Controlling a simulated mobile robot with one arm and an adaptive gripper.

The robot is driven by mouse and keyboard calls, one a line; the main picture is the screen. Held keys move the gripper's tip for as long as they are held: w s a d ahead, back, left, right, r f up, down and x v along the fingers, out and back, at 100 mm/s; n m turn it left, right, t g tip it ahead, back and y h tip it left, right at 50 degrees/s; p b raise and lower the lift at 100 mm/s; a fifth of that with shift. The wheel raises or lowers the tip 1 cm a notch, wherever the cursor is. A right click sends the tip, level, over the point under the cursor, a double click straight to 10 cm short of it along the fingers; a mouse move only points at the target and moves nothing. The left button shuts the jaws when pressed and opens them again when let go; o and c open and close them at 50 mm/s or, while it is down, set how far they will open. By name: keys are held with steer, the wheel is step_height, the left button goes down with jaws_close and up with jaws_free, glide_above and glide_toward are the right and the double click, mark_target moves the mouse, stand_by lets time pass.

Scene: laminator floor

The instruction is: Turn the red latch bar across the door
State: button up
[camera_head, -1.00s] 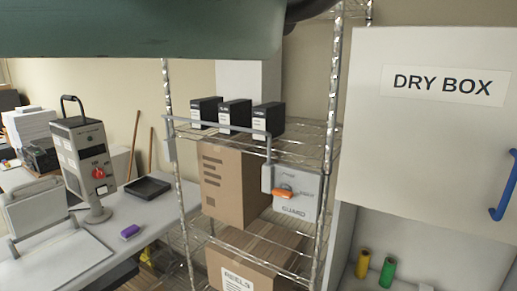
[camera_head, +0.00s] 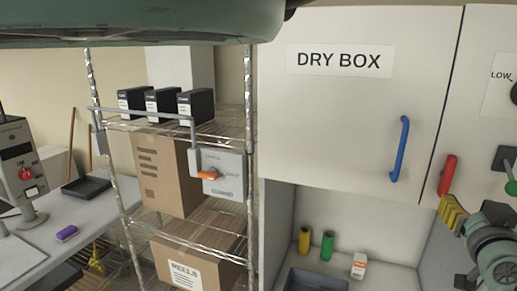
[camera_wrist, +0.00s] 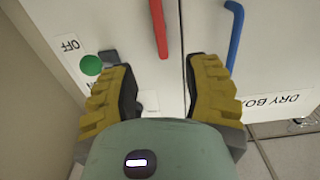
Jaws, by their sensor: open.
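The red latch bar (camera_head: 447,175) is close to upright, slightly tilted, on the cabinet front at the right, just beside the seam of the white DRY BOX door (camera_head: 325,120). A blue handle (camera_head: 400,148) is on that door. My gripper (camera_head: 455,214) has yellow fingers and is just below the bar in the head view. In the wrist view the scene is upside down, and the red bar (camera_wrist: 158,28) shows above and between the spread fingers of my gripper (camera_wrist: 163,80). The gripper is open and empty; I see no contact with the bar.
A green knob (camera_wrist: 91,65) with an OFF label sits beside one finger in the wrist view. Below the door, an open bay holds a yellow spool (camera_head: 304,240) and a green spool (camera_head: 327,246). A wire shelf (camera_head: 248,150) stands to the left.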

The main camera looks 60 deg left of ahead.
mark_target(449, 178)
steer(key=b+x, duration=0.9)
steer(key=x, duration=0.2)
steer(key=shift+r, duration=0.1)
steer(key=shift+p+x, duration=0.3)
steer(key=shift+x, duration=0.7)
steer(key=shift+c, duration=0.3)
jaws_close()
